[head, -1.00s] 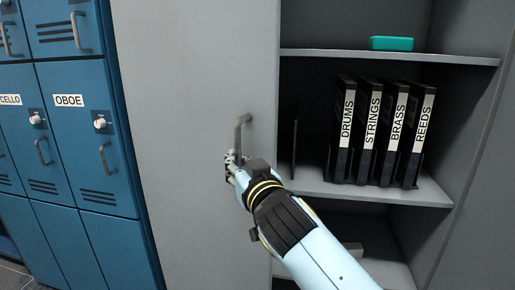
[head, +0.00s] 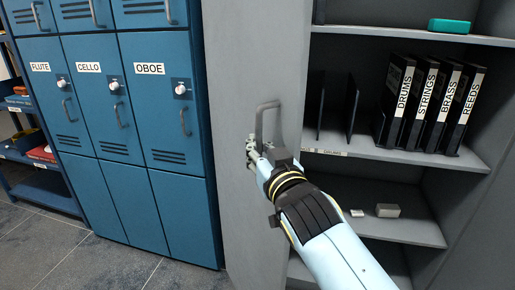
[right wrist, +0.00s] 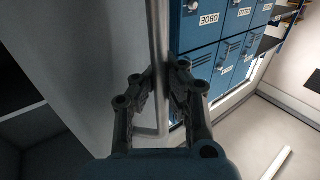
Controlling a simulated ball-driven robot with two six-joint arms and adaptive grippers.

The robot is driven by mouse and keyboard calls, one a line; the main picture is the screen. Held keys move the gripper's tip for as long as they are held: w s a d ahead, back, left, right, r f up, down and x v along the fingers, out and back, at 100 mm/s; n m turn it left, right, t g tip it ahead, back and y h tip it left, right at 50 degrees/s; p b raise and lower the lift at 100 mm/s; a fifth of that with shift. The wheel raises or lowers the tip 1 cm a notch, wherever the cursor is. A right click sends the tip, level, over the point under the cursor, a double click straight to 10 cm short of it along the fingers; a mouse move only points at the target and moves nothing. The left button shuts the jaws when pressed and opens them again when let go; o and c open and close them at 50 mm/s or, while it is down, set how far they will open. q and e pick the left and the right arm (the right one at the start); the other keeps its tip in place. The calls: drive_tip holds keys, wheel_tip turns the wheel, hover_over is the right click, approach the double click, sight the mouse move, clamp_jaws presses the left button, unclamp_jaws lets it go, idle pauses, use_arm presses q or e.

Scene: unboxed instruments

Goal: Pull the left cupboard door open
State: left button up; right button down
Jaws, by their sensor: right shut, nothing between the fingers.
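The left cupboard door (head: 235,110) is a grey panel standing partly open, with shelves showing past its right edge. Its grey bar handle (head: 262,120) is near that edge. My right gripper (head: 252,150) is at the lower part of the handle, fingers shut. In the right wrist view, the handle (right wrist: 157,50) runs upright between the two finger sides of my gripper (right wrist: 160,80), with its lower bend near the palm. Nothing is pinched between the fingers, and I cannot tell whether they touch the bar. My left gripper is not in view.
Blue lockers (head: 120,120) stand close left of the door. Open floor (head: 60,250) lies in front of them.

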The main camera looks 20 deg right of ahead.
drive_tip(key=shift+s+f, duration=0.1)
drive_tip(key=shift+f, duration=0.3)
